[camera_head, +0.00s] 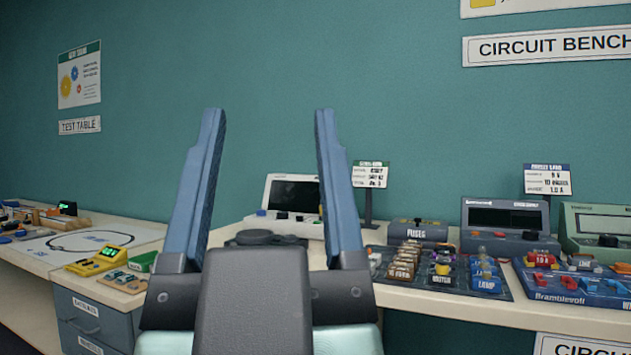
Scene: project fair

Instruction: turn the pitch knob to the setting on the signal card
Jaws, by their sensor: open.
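My gripper (268,114) is open and empty, its two blue fingers pointing up in front of the wall. Behind it on the bench stands a white device (258,224) with a dark screen and small controls along its front, partly hidden by the right finger. I cannot tell which control is the pitch knob. A small card with a green header (370,177) stands on a dark post just right of that finger. It may be the signal card; its text is too small to read surely.
A dark grey device (490,213), with a blue-headed card (547,180) behind it, and a green device (597,218) stand to the right. Trays of fuses and lamps (440,270) lie before them. A yellow meter (98,260) sits on the left table.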

